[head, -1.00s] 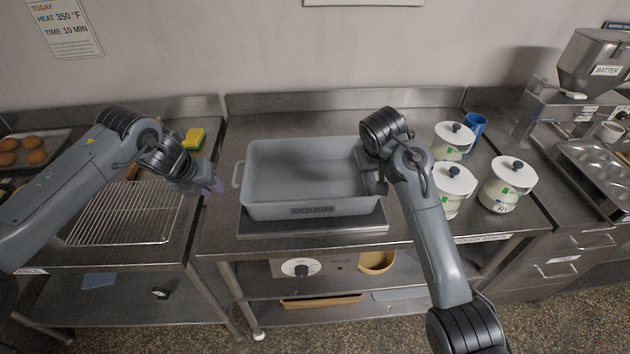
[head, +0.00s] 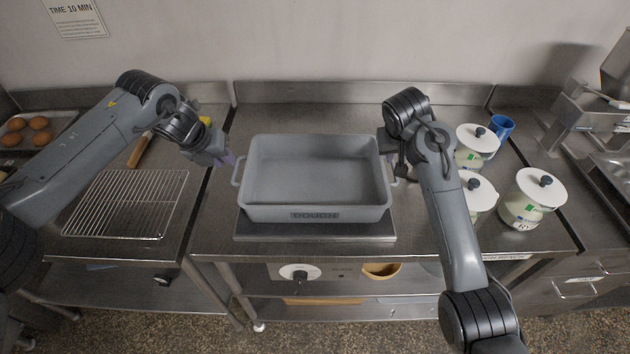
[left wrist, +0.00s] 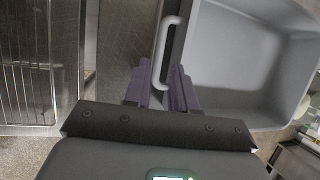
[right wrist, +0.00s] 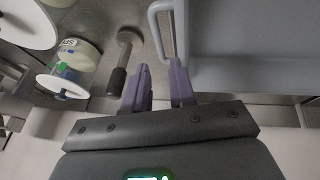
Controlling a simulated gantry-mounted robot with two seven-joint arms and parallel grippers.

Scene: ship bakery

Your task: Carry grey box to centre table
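The grey box (head: 270,212), labelled DOUGH, stands upright and looks empty on a low flat metal platform (head: 250,232) on the steel table. It has a loop handle at each end. My left gripper (head: 229,160) is open at the box's left end; in the left wrist view its purple fingers (left wrist: 161,82) lie on either side of the left handle (left wrist: 170,40). My right gripper (head: 393,168) is at the right end, partly hidden by its arm. In the right wrist view its fingers (right wrist: 160,82) are apart, with the right handle (right wrist: 155,30) at the gap between their tips.
White-lidded jars (head: 530,195) and a blue mug (head: 502,126) stand right of the box. A dark-handled tool (right wrist: 120,65) lies by the right gripper. A wire rack (head: 128,203) lies on the left counter. A lower shelf holds a tan bowl (head: 381,270).

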